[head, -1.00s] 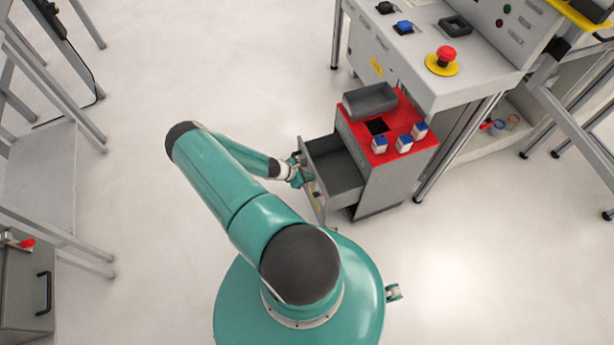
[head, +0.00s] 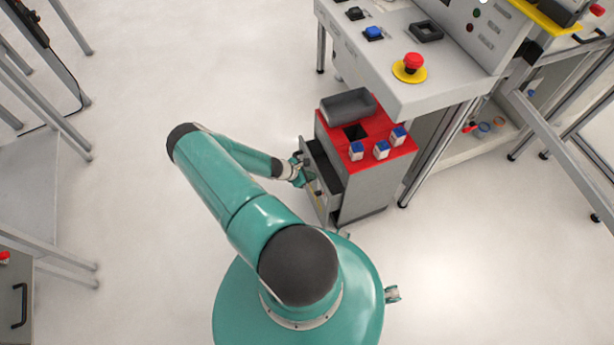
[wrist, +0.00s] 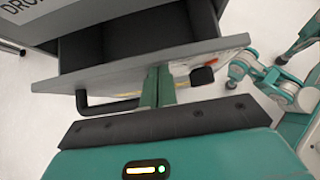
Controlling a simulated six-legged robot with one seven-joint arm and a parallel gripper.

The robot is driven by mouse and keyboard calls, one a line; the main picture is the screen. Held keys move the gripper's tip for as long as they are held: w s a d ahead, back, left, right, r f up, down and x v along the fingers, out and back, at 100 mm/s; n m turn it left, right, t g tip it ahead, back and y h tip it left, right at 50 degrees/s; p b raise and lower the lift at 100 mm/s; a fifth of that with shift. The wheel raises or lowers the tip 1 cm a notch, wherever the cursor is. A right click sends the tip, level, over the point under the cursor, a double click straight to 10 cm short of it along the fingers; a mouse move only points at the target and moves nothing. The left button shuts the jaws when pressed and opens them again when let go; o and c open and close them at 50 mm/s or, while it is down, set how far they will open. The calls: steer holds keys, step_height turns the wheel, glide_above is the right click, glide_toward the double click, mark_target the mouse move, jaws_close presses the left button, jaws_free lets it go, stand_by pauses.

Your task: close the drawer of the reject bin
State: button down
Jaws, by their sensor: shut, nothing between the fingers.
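The reject bin (head: 368,196) is a grey cabinet with a red top (head: 376,128). My gripper (head: 304,172) is at the drawer front. In the wrist view its green fingers (wrist: 158,86) are together, hold nothing, and appear to be against the drawer front beside the handle.
A workstation with a red emergency button (head: 413,62) stands behind the bin. A grey cabinet (head: 18,300) is at the lower left.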

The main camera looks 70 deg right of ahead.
steer(key=s+d, duration=0.4)
steer(key=shift+s+d, duration=0.25)
steer(key=shift+d, duration=0.05)
steer(key=shift+s, duration=0.2)
steer(key=shift+w, duration=0.1)
steer(key=w+a+r, duration=0.7)
steer(key=w+a, duration=0.1)
steer(key=w, duration=0.1)
stand_by(0.3)
steer(key=shift+a, duration=0.1)
